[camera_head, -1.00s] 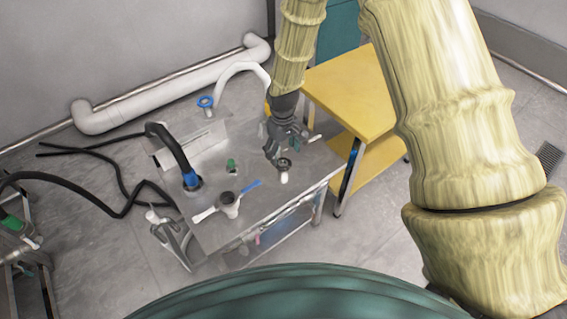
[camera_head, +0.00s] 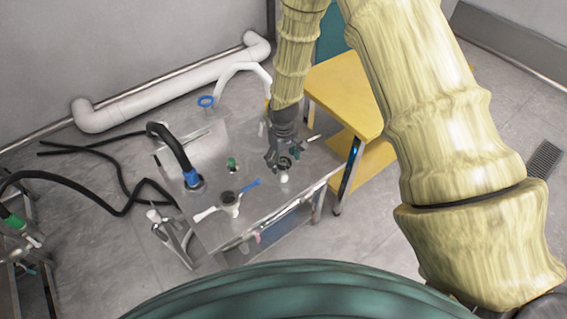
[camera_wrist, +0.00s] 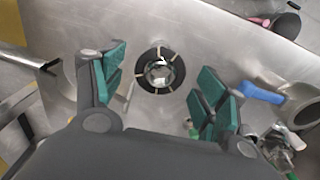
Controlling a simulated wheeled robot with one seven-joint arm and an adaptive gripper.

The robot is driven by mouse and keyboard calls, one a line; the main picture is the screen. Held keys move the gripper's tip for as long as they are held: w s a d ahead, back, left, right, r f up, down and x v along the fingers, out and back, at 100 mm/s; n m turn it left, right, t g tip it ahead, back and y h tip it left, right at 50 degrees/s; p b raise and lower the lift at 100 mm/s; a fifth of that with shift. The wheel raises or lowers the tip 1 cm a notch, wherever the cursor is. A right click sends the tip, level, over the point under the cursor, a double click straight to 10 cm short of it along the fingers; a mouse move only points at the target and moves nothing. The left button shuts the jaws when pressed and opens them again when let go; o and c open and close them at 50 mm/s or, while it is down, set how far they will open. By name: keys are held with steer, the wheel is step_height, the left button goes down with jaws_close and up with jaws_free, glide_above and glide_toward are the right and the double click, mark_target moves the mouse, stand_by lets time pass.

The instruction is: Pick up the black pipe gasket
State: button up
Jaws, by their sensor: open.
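A black ring with several pale radial marks, which looks like the pipe gasket (camera_wrist: 142,83), lies around a round metal opening in the wrist view. In the head view, the black gasket (camera_head: 286,161) is partly covered by my gripper, near the table's right side. My gripper (camera_wrist: 163,88) is open, with green-padded fingers to the left and right of the ring. Nothing is between the fingers in their grasp. In the head view, my gripper (camera_head: 281,163) is low at the ring. I cannot tell its exact height above it.
The steel table (camera_head: 215,160) also carries a blue-and-white handled fitting (camera_head: 229,200), a small green piece (camera_head: 232,164) and a black hose (camera_head: 172,147) with a blue collar. A yellow table (camera_head: 345,92) stands close behind at the right. A blue-handled part (camera_wrist: 262,93) is right of my fingers.

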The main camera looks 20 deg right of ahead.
steer(key=shift+f, duration=0.15)
stand_by(0.4)
steer(key=c, duration=0.9)
steer(key=shift+o, duration=0.2)
